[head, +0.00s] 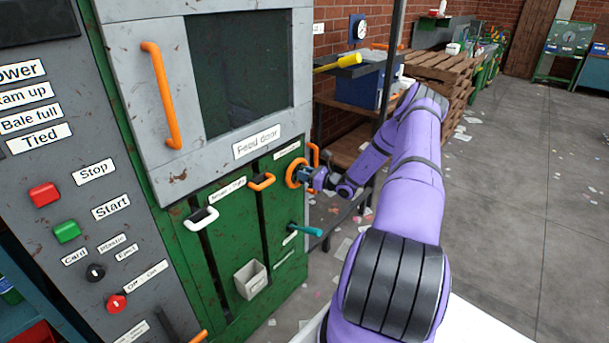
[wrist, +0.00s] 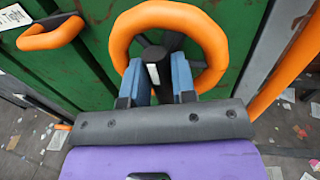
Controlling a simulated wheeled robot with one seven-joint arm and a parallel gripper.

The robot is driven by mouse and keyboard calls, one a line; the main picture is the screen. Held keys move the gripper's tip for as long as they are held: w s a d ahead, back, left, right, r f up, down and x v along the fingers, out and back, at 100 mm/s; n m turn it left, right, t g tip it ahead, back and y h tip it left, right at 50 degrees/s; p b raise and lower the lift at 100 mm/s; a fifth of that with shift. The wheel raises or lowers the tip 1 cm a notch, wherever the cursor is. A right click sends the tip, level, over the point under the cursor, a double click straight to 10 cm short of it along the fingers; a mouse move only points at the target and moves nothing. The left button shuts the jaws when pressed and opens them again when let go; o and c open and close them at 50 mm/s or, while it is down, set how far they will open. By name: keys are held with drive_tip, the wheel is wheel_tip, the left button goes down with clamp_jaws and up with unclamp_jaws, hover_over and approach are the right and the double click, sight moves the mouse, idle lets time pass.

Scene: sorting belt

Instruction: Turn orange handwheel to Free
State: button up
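The orange handwheel (head: 296,174) is on the green front of the machine, right of the feed door's lower corner. In the wrist view the orange ring (wrist: 213,45) fills the upper middle, with a black spoke or hub piece (wrist: 153,54) bearing a white mark. My gripper (head: 318,180) is at the wheel. In the wrist view its two blue fingers (wrist: 158,82) stand on either side of the black piece, inside the ring's lower part. Whether they press on it is not clear. No Free marking is readable, so the wheel's setting cannot be told.
An orange handle (head: 262,182) is left of the wheel, and a white handle (head: 201,218) farther left. A teal lever (head: 305,230) sticks out below. A vertical orange bar (wrist: 290,65) is close on the right. A shelf (head: 345,150) stands behind my arm; open floor lies right.

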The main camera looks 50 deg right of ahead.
drive_tip(key=shift+a+n, duration=0.1)
drive_tip(key=shift+n, duration=0.2)
drive_tip(key=n+h, duration=0.1)
drive_tip(key=n, duration=0.4)
drive_tip(key=a+n+g+h, duration=0.1)
drive_tip(key=n, duration=0.4)
drive_tip(key=f+n+h, duration=0.1)
drive_tip(key=n, duration=0.3)
drive_tip(key=shift+s+a+f+n+g+h, duration=0.1)
drive_tip(key=shift+s+a+n+g+h, duration=0.1)
drive_tip(key=shift+n+g+h, duration=0.15)
drive_tip(key=shift+n, duration=0.25)
idle(0.5)
drive_tip(key=o, duration=0.6)
drive_tip(key=v, duration=1)
drive_tip(key=shift+s, duration=0.35)
